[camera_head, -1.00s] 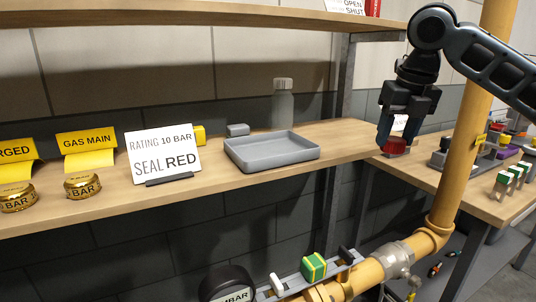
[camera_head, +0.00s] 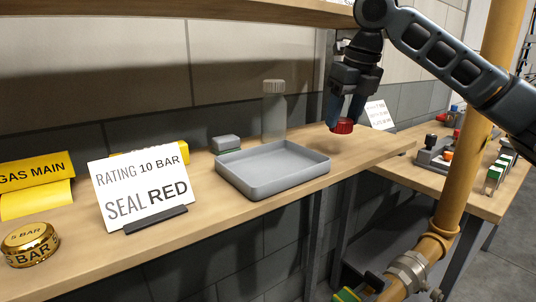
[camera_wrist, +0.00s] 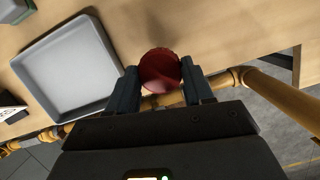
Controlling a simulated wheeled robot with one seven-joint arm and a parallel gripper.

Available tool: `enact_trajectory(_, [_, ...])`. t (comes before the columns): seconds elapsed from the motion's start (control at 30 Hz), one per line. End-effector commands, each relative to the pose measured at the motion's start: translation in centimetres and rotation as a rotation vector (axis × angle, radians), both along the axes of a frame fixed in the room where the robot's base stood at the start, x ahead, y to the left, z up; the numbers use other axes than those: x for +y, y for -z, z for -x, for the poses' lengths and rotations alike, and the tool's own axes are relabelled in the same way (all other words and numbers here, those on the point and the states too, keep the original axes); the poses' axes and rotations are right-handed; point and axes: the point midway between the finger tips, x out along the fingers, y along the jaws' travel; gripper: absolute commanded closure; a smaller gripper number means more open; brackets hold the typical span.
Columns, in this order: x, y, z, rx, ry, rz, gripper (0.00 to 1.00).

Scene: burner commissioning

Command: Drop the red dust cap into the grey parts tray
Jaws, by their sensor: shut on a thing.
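My gripper (camera_head: 341,112) is shut on the red dust cap (camera_head: 342,126), a short round cap with a ridged rim. It holds the cap above the shelf, just right of the grey parts tray (camera_head: 296,179). The wrist view shows the cap (camera_wrist: 160,71) between the two fingers of my gripper (camera_wrist: 158,86). The tray is shallow, rectangular and empty; in the wrist view its raised wall (camera_wrist: 103,39) lies left of the cap, apart from it.
A clear grey bottle (camera_head: 274,115) and a small grey-green block (camera_head: 225,143) stand behind the tray. A sign reading SEAL RED (camera_head: 140,185) stands left of it, near a gold cap (camera_head: 30,244). A yellow pipe (camera_head: 466,150) rises at the right.

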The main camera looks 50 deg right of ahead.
Motion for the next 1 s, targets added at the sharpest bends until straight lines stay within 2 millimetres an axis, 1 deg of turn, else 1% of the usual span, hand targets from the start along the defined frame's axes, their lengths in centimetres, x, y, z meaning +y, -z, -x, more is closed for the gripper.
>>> enact_trajectory(0.1, [2.7, -0.2, -0.8, 0.001, -0.007, 0.003, 0.82])
enact_trajectory(0.4, [9.8, -0.2, -2.8, 0.001, -0.007, 0.003, 0.82])
enact_trajectory(0.6, [14.0, -0.1, -4.0, 0.0, -0.007, 0.002, 0.82])
enact_trajectory(0.73, [15.5, -0.1, -4.5, 0.001, -0.002, 0.001, 0.82])
enact_trajectory(0.87, [15.9, 0.2, -4.5, 0.001, 0.001, 0.0, 0.82])
enact_trajectory(1.0, [15.9, 1.6, -4.5, 0.003, 0.001, -0.002, 0.82])
